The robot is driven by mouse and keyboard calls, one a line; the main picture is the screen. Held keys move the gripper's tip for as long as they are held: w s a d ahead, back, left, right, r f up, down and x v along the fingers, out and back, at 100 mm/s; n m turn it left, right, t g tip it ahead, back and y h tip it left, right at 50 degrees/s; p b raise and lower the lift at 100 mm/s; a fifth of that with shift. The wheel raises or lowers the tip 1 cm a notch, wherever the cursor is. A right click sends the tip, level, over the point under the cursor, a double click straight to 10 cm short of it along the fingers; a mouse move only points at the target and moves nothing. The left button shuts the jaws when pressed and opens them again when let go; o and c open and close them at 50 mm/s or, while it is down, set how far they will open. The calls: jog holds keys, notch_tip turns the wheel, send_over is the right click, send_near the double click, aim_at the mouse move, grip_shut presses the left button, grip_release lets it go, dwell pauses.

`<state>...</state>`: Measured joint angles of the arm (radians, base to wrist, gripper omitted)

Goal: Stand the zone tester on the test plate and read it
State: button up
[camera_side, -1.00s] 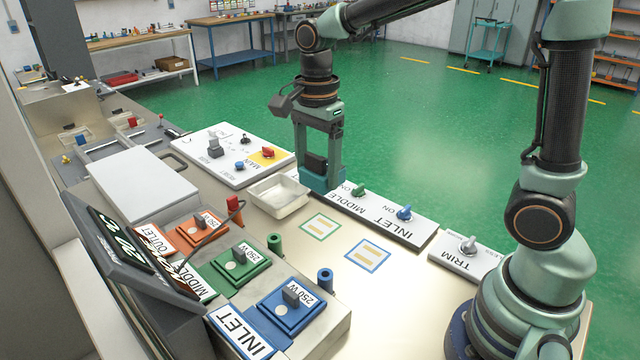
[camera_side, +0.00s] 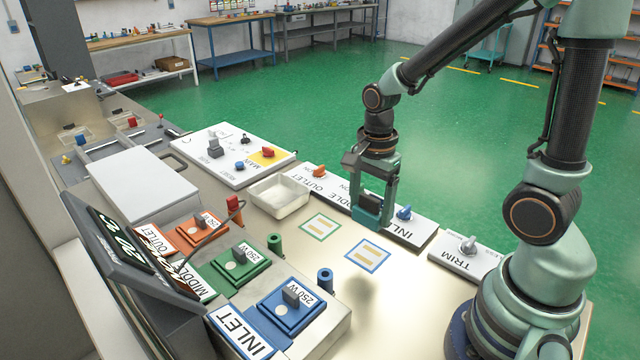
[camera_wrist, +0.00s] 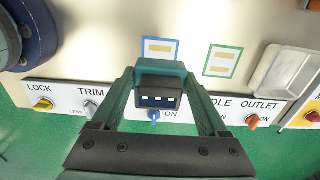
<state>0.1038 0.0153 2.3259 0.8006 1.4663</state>
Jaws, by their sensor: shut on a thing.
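My gripper (camera_side: 374,205) is shut on the zone tester, a teal block (camera_wrist: 160,68) with a dark display (camera_wrist: 158,102) facing the wrist camera. The display shows a few small pale marks, too small to read. In the side view the tester appears above or in front of the knob panel, between the outlet and inlet ends; I cannot tell its height. Flat on the bench are a blue-framed square (camera_side: 368,254) and a green-framed square (camera_side: 320,227), each with yellow bars and nothing on it. I cannot tell which surface is the test plate.
The knob panel has an orange outlet knob (camera_side: 319,172) and a blue inlet knob (camera_side: 404,212). A trim panel (camera_side: 465,255) stands right of it. The bench around the squares is clear.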

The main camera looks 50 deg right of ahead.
notch_tip(320, 180, down, 10)
dwell(0.6)
jog(key=o, duration=1.4)
jog(key=shift+f, duration=0.15)
